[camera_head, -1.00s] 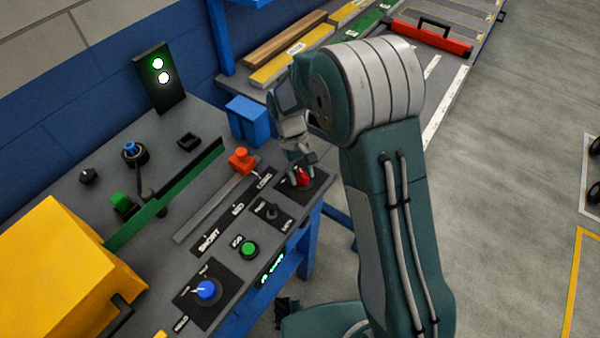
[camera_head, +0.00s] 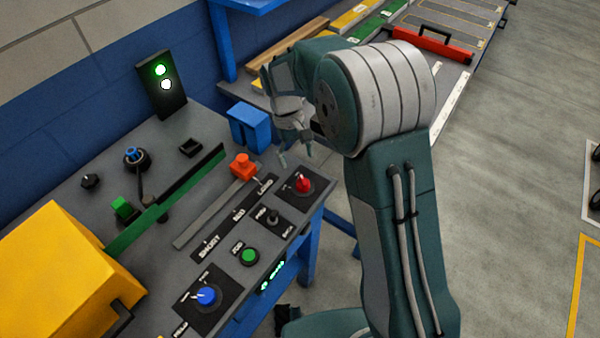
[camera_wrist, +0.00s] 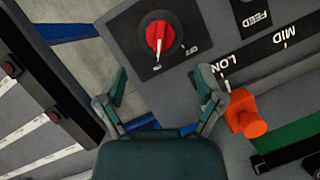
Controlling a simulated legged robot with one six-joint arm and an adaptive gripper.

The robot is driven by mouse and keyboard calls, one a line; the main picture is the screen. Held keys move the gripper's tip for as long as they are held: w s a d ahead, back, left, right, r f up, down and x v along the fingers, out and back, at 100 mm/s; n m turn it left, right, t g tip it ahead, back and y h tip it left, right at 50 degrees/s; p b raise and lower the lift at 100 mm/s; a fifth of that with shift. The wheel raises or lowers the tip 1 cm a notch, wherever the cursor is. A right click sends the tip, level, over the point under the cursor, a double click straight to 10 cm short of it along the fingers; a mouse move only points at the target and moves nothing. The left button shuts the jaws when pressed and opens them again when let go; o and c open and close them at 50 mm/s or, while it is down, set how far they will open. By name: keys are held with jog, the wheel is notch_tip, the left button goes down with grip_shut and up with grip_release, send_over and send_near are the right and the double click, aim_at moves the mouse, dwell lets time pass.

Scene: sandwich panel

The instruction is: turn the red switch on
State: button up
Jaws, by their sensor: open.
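The red switch (camera_head: 303,184) is a round rotary knob on a black plate at the far right corner of the grey panel. It also shows in the wrist view (camera_wrist: 160,36), where its white pointer line aims down toward a small mark I cannot read; a label that looks like OFF lies to the lower right. My gripper (camera_head: 297,157) is open and empty, just beyond the knob in the head view and apart from it. In the wrist view its two spread fingers (camera_wrist: 162,80) are below the knob, with nothing between them.
An orange slider knob (camera_head: 242,165) stands close by the gripper, with a blue box (camera_head: 250,127) behind. A small black toggle (camera_head: 272,215), a green button (camera_head: 250,256) and a blue knob (camera_head: 207,295) line the panel's front. Open floor lies right.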

jog(key=v, duration=0.5)
dwell(0.3)
